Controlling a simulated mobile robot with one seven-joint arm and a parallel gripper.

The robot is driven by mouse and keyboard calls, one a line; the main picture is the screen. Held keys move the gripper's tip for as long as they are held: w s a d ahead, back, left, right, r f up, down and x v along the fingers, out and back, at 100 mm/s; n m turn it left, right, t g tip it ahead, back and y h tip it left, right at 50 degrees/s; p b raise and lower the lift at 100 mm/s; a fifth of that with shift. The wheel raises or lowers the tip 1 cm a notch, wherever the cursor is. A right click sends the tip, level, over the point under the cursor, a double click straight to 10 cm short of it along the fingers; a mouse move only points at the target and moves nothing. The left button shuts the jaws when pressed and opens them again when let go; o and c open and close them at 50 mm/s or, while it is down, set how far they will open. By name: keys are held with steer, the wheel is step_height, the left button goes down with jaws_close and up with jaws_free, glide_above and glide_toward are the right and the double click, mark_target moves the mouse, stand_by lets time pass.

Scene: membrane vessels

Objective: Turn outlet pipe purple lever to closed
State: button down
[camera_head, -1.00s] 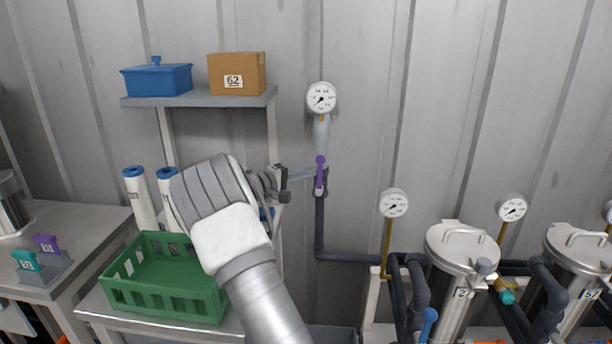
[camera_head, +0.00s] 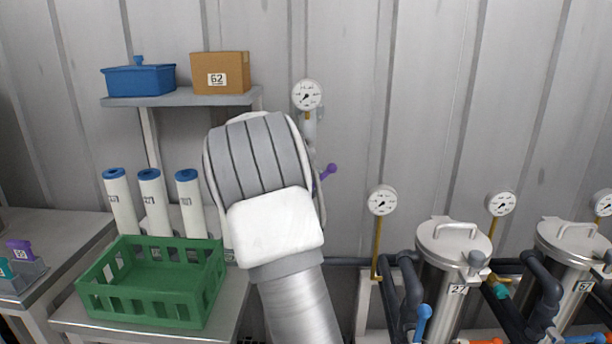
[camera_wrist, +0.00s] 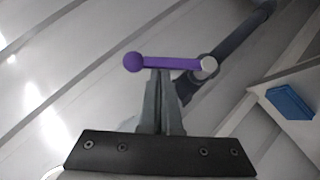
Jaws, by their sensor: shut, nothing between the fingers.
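The purple lever (camera_head: 329,171) shows just right of my arm in the head view. Its round knob end points up and to the right, and its lower end is hidden behind my arm. In the wrist view the lever (camera_wrist: 175,63) lies nearly level across the picture, knob at left and pale round end at right. My gripper (camera_wrist: 160,74) is shut and empty. Its fingertips are right at the lever's side, close to its middle; I cannot tell whether they touch. The dark outlet pipe (camera_wrist: 235,40) runs diagonally behind the lever. In the head view my arm hides my fingers.
A gauge (camera_head: 307,95) is on the wall above the lever. A green crate (camera_head: 150,290) and several white cartridges (camera_head: 155,205) stand at left, below a shelf (camera_head: 180,99). Steel vessels (camera_head: 455,270) with pipes stand at right. The wall right of the lever is clear.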

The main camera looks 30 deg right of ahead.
mark_target(325, 175)
steer(key=shift+s+d+f+m+t+y, duration=0.25)
steer(key=shift+s+d+m+t+y, duration=0.4)
steer(key=shift+d+y, duration=0.3)
steer(key=shift+s+d+f+m+y+p, duration=0.3)
steer(key=shift+m+y+p, duration=0.15)
steer(key=shift+y+p, duration=0.25)
steer(key=shift+s+d+f+m+t+y+p, duration=0.2)
steer(key=shift+d+f+m+t+y+p, duration=0.1)
steer(key=shift+f+t+y+p, duration=0.25)
steer(key=shift+s+d+f+m+t+y+p, duration=0.2)
steer(key=shift+d+f+m+t+y+p, duration=0.1)
steer(key=shift+f, duration=0.45)
steer(key=shift+a, duration=0.1)
